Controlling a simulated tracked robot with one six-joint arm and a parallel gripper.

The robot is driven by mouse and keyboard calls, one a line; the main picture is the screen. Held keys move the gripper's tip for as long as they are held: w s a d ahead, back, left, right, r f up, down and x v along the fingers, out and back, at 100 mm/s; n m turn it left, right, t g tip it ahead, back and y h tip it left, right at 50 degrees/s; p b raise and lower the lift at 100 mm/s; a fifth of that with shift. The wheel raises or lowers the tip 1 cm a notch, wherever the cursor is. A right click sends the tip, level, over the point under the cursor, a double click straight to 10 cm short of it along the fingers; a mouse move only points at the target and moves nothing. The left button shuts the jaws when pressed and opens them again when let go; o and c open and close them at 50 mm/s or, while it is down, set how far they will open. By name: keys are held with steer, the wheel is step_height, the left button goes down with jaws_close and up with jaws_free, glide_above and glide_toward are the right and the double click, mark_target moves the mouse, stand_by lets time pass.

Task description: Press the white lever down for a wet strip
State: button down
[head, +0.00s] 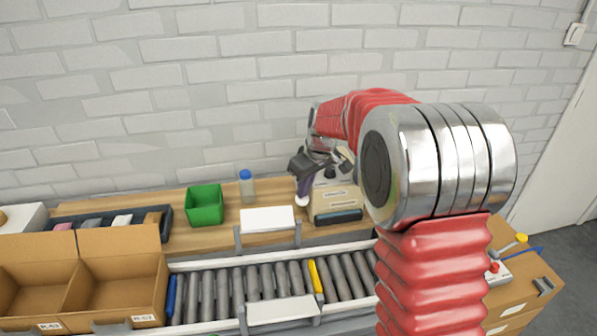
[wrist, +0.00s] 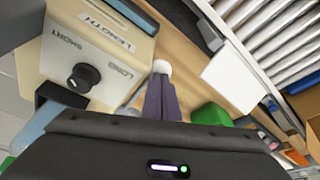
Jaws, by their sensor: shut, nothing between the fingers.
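The tape dispenser (head: 333,203) is a beige box on the wooden bench, with a dark slot at its front. In the wrist view its panel (wrist: 105,45) reads LENGTH, with a black knob (wrist: 83,78) between SHORT and LONG. The white lever's round end (head: 301,201) is at the dispenser's left side; it also shows in the wrist view (wrist: 161,66), just beyond my fingertips. My gripper (head: 302,191) is shut and empty, pointing down right above the lever end; its purple fingers also show in the wrist view (wrist: 161,80). I cannot tell whether they touch the lever.
A green bin (head: 205,205), a blue-capped bottle (head: 246,186) and a white plate (head: 268,219) are left of the dispenser. A roller conveyor (head: 235,290) runs in front, with open cardboard boxes (head: 85,280) at left. A brick wall stands behind.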

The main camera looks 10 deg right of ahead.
steer(key=shift+f, duration=0.5)
stand_by(0.5)
step_height(320, 180, up, 9)
steer(key=w, duration=0.2)
steer(key=shift+w+r, duration=0.15)
steer(key=shift+r, duration=0.05)
stand_by(1.1)
stand_by(0.8)
step_height(320, 180, up, 5)
stand_by(0.6)
